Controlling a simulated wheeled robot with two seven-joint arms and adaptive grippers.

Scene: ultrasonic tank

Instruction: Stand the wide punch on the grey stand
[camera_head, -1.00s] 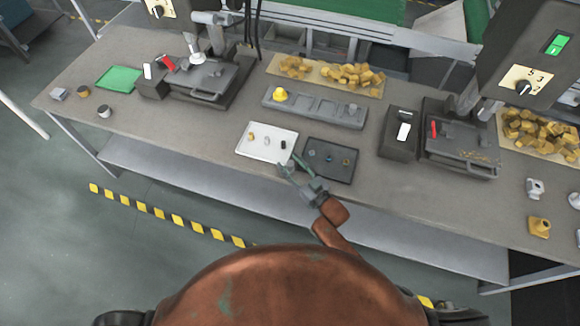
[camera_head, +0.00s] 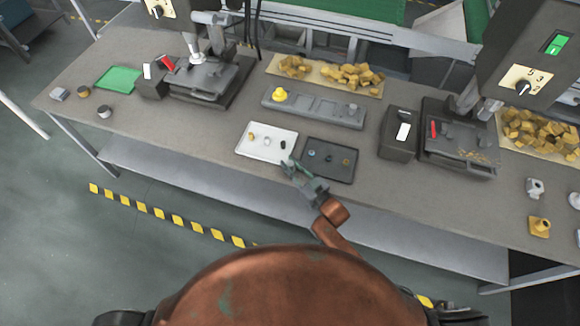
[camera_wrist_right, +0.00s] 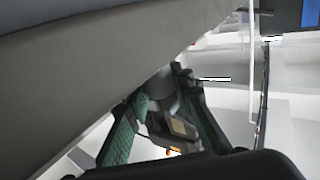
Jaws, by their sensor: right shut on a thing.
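My right gripper (camera_head: 289,163) is in the head view at the front edge of the bench, beside the near right corner of the white tray. In the right wrist view my right gripper (camera_wrist_right: 165,100) is shut on a grey rounded piece (camera_wrist_right: 162,86) between its green-padded fingers. I cannot tell for sure whether this piece is the wide punch. A long grey block with square recesses (camera_head: 318,106), perhaps the grey stand, lies farther back. It bears a yellow piece (camera_head: 280,94) at its left end and a small grey piece at its right. My left gripper is not in view.
The white tray (camera_head: 251,152) holds several small pieces. The dark tray (camera_head: 341,177) beside it holds small rings or pieces. Presses (camera_head: 207,77) and (camera_head: 462,140) stand left and right. Yellow blocks lie on a mat (camera_head: 307,81) behind. Bare bench lies left of the white tray.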

